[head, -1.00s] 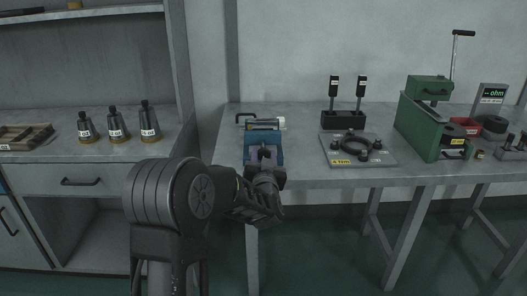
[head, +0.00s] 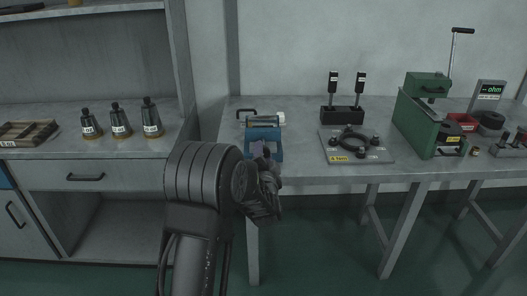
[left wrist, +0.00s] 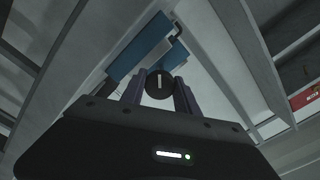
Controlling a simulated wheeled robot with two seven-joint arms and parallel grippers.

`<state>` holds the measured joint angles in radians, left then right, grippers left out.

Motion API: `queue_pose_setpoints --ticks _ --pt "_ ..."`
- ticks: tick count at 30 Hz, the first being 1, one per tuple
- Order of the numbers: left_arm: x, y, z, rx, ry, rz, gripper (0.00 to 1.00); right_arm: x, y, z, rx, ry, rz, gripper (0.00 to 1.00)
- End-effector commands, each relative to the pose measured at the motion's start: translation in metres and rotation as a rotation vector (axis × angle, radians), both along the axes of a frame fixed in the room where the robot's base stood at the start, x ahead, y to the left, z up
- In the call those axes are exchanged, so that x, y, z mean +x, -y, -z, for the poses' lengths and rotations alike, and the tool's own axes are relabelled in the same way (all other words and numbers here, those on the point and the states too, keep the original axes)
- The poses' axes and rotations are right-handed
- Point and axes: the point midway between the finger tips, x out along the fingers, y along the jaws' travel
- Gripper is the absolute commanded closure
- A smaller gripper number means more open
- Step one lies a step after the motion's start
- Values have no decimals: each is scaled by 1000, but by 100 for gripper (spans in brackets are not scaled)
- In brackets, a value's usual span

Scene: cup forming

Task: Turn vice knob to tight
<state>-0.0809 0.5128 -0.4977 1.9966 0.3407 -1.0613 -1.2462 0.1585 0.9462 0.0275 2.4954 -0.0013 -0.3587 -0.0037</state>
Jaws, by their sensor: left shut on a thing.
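The blue vice (head: 263,134) is at the front edge of the middle bench, with a light cylinder lying just behind it. In the left wrist view the blue vice body (left wrist: 138,48) lies beyond the fingers. The dark round vice knob (left wrist: 159,84), with a white line on its face, sits between the fingertips. My left gripper (head: 264,160) is at the front of the vice, and it also shows in the left wrist view (left wrist: 159,90) shut on the knob. The knob is hidden in the head view. My right gripper is not in view.
A plate with a black ring (head: 355,143) and a black stand with two upright tools (head: 342,115) are to the right. A green press (head: 428,115) stands further right. Several labelled flasks (head: 121,121) stand on the left cabinet. The floor below the bench is clear.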

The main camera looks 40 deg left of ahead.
Motion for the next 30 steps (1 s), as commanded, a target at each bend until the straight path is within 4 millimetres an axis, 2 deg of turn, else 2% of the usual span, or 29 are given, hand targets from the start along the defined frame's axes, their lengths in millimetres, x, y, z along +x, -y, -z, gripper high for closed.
queue_pose_setpoints --ticks 14,15,22,30 --pt "-1 0 3 11 -15 0 100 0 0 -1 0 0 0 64" --pt "-1 0 3 11 -15 0 60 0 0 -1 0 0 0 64" --pt "0 0 1 12 -12 -1 41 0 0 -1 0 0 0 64" --pt "-1 1 1 12 -11 0 41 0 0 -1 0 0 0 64"
